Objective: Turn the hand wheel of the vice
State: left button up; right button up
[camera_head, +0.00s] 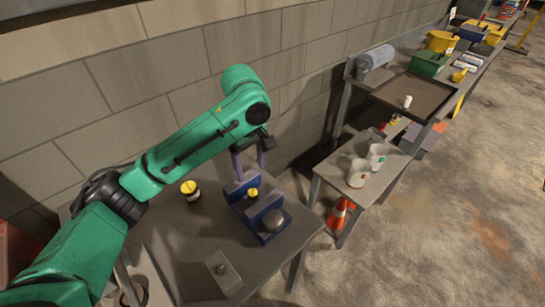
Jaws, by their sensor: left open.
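The blue vice (240,187) stands on the near grey table. A round grey hand wheel (273,220) shows at its front right end. A small yellow-topped part (253,193) sits between the blue blocks of the vice. My left gripper (249,170) points down over the back end of the vice, its two fingers apart with nothing between them. The hand wheel is in front and to the right of the fingers, clear of them. I cannot tell whether the fingertips touch the vice. My right gripper is not in view.
A yellow-lidded jar (190,190) and a grey plate with a knob (223,271) are on the same table (205,230). A lower side table holds two white cups (359,173) (377,156). An orange cone (338,213) stands beneath. A block wall (150,75) runs behind.

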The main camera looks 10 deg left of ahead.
aim_at(274, 220)
jog(key=k+l, duration=0.1)
jog(key=l, duration=0.3)
jog(key=k+l+z, duration=0.1)
jog(key=l, duration=0.25)
jog(key=k+l, duration=0.1)
jog(key=l, duration=0.3)
jog(key=k+l, duration=0.1)
jog(key=l, duration=0.3)
jog(key=z, duration=0.05)
